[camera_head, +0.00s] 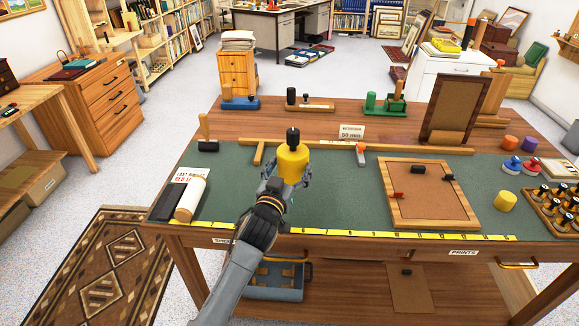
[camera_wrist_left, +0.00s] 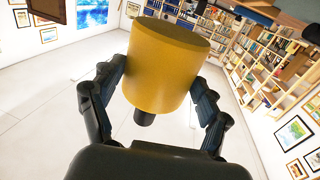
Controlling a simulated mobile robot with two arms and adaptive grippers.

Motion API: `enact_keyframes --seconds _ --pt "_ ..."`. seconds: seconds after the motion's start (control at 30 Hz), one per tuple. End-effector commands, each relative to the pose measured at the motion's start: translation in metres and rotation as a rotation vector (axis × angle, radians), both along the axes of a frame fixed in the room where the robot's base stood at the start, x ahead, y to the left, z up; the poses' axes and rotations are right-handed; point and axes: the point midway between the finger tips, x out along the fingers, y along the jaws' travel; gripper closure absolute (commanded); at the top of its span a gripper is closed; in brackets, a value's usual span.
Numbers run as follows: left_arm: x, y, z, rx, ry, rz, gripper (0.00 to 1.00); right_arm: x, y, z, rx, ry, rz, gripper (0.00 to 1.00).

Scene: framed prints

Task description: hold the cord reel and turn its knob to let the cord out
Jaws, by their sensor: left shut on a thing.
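The cord reel appears to be the yellow cylinder (camera_head: 293,163) with a black knob (camera_head: 293,136) standing up from its top. My left gripper (camera_head: 287,182) is shut on the lower part of its body, one finger on each side. In the left wrist view the yellow cylinder (camera_wrist_left: 163,65) sits between the two bent fingers (camera_wrist_left: 160,108), and a dark stub (camera_wrist_left: 144,118) sticks out of one end. The reel's lower end is hidden by the gripper in the head view. No loose cord can be made out. My right gripper is not in view.
The reel is over a green mat (camera_head: 330,205) on a wooden workbench. A yellow tape measure (camera_head: 380,234) runs along the front edge. A wooden frame (camera_head: 432,219) lies to the right, near another yellow cylinder (camera_head: 505,201). A white roll (camera_head: 190,200) lies left.

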Motion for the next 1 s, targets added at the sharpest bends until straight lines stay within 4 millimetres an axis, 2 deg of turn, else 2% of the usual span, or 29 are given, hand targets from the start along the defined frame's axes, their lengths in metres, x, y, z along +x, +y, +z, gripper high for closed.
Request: enact_keyframes --seconds 1.0 --pt "0.000 0.000 -0.061 -0.002 -0.004 0.000 0.71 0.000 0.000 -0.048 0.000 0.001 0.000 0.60"
